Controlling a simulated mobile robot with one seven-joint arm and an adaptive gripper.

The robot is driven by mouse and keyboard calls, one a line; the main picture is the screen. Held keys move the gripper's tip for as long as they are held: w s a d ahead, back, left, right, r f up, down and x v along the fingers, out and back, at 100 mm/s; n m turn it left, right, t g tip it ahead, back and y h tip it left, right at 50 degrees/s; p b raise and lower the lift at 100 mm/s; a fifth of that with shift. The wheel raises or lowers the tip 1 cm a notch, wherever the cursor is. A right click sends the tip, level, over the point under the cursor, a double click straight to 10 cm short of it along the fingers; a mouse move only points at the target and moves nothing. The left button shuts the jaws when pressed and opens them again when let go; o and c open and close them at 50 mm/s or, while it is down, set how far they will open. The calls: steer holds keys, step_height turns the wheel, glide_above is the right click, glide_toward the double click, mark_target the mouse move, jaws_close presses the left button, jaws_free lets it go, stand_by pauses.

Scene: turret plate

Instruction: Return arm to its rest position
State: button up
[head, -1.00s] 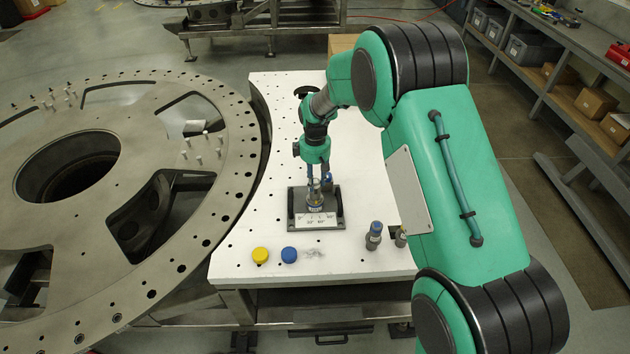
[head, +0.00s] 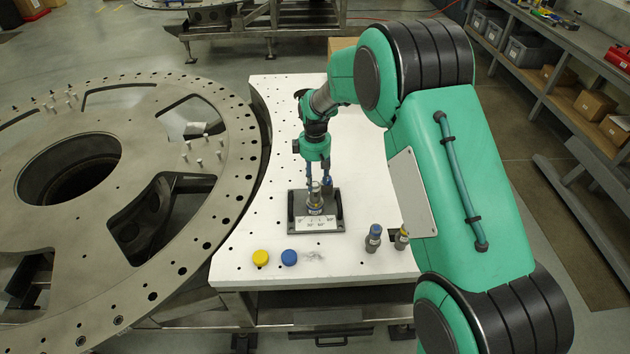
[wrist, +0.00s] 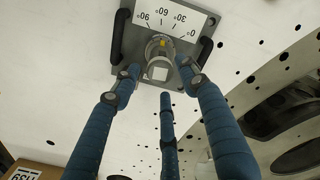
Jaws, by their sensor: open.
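My gripper (head: 319,182) is open above the white table (head: 262,192), pointing down at a dark fixture plate (head: 332,228) with two black handles and an angle scale. A grey cylindrical part (head: 315,201) stands upright in the middle of the plate. In the wrist view, the blue fingers (wrist: 155,85) are spread, with the cylinder (wrist: 160,52) beyond their tips and the scale label (wrist: 172,18) above it. Whether a fingertip touches the cylinder I cannot tell.
A yellow cap (head: 260,257) and a blue cap (head: 289,257) lie at the table's front. Two small cylinders (head: 373,238) (head: 402,238) stand at the front right. The large turret plate (head: 235,140) borders the table on the left. Shelves (head: 560,85) stand at the right.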

steer(key=shift+r+p, duration=0.75)
steer(key=shift+r, duration=1.4)
steer(key=shift+r, duration=0.1)
steer(key=shift+s+d+r, duration=0.1)
steer(key=shift+d+r, duration=0.1)
steer(key=s+d+r+m+t+b, duration=0.1)
steer(key=s+d+r+m+b, duration=0.3)
steer(key=s+r, duration=0.45)
steer(key=s+d+r+m+t+b, duration=0.2)
steer(key=s+d+r+b, duration=0.35)
steer(key=s+r, duration=0.3)
steer(key=s+d+f+m+t+b, duration=0.1)
steer(key=s+d+m+b, duration=0.1)
steer(key=s, duration=0.6)
steer(key=s+d+f+m+b, duration=0.2)
steer(key=s+b, duration=0.1)
steer(key=s, duration=0.6)
steer(key=s+d+f+m+t+b, duration=0.1)
steer(key=s+d+m+b, duration=0.1)
steer(key=s, duration=0.7)
steer(key=shift+s+d+f+t+b, duration=0.25)
steer(key=shift+d+f+t+b, duration=0.05)
steer(key=shift+d+b, duration=0.25)
